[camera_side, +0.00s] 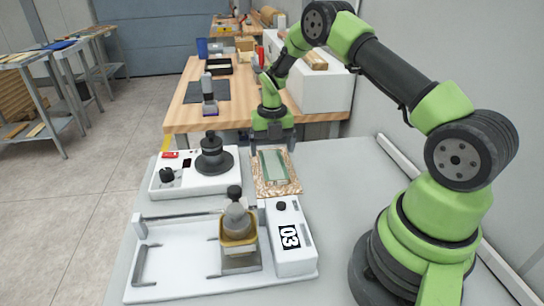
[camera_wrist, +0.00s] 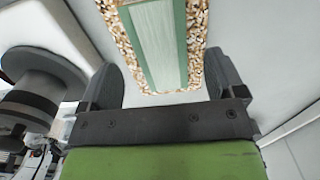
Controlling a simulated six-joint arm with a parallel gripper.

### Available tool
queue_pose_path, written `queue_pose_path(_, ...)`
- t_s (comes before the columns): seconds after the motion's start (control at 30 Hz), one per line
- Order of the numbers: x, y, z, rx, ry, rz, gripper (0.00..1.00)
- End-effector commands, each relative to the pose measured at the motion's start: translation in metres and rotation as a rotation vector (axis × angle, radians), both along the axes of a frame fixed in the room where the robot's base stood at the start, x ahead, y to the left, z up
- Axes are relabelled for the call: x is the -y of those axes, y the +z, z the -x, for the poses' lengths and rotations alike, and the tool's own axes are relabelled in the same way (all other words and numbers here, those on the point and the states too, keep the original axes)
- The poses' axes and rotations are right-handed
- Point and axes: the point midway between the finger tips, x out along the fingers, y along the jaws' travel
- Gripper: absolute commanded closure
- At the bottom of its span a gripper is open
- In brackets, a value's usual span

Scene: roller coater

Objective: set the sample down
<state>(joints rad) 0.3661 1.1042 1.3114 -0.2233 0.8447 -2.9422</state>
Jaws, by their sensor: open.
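The sample is a flat green panel with a pale strip down its middle (camera_side: 273,167). It lies flat on a speckled brown-and-white board (camera_side: 291,187) on the light table. In the wrist view the sample (camera_wrist: 158,40) is at the top centre, with the speckled board (camera_wrist: 196,50) showing around it. My gripper (camera_side: 273,143) is at the far end of the board in the side view. Its two dark fingers (camera_wrist: 165,78) are spread wide with nothing held between them. The near end of the sample appears between the fingers, with gaps on both sides.
A white device with a black knob (camera_side: 200,180) stands left of the board. A white coater (camera_side: 180,265) with a roller carriage (camera_side: 238,225) and a box marked 03 (camera_side: 290,240) stands in front. Behind is a wooden bench (camera_side: 185,118). The table right of the board is clear.

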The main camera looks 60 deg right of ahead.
Motion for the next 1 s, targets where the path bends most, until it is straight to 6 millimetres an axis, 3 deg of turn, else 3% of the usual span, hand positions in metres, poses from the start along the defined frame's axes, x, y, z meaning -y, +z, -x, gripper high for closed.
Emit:
queue_pose_path(0.2,0.0,0.05,-0.001,0.006,0.0,0.002,0.11)
queue_pose_path(0.57,-0.007,0.098,0.001,0.023,-0.077,0.004,0.11)
queue_pose_path(0.77,-0.044,0.168,0.018,0.137,-0.531,-0.033,0.11)
queue_pose_path(0.9,-0.079,0.219,0.049,0.221,-0.962,-0.128,0.11)
queue_pose_path(1.0,-0.101,0.246,0.077,0.258,-1.266,-0.228,0.11)
